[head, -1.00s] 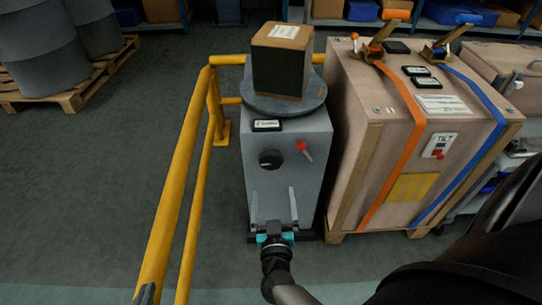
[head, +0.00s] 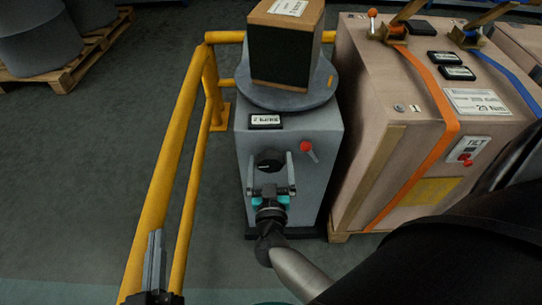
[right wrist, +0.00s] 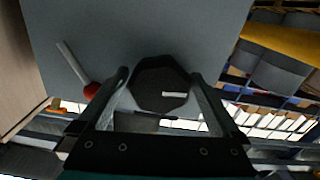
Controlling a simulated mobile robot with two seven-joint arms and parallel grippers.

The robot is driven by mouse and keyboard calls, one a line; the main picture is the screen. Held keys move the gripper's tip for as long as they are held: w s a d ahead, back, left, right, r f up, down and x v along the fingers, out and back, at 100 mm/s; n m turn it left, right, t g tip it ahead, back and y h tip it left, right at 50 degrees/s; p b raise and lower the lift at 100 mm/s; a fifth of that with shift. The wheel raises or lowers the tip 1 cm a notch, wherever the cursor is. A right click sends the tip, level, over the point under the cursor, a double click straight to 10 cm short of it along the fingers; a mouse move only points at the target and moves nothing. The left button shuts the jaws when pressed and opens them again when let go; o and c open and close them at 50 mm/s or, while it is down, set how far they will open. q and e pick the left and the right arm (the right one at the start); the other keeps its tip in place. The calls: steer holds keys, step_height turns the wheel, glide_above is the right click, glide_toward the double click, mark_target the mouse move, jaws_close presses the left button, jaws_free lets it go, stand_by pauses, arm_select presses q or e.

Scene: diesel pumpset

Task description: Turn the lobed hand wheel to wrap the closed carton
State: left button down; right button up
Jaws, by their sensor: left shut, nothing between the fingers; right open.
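The lobed hand wheel (head: 270,160) is a dark knob on the front of a grey machine (head: 310,190). My right gripper (head: 270,162) is open, its two fingers on either side of the wheel. The right wrist view shows the wheel (right wrist: 160,84) with a pale mark, between the spread fingertips (right wrist: 161,78); I cannot tell whether they touch it. The carton (head: 284,52), brown on top with a dark side, stands closed on the round grey turntable (head: 265,97). My left gripper (head: 156,238) is shut and empty at the lower left, by the yellow rail.
A red-knobbed lever (head: 306,146) sits right of the wheel and also shows in the right wrist view (right wrist: 91,90). A yellow rail (head: 165,165) runs along the left. A large strapped crate (head: 370,90) stands close on the right. Open floor (head: 90,160) lies left of the rail.

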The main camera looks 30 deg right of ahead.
steer(key=shift+w, duration=0.1)
steer(key=c, duration=1.1)
steer(key=shift+o, duration=0.2)
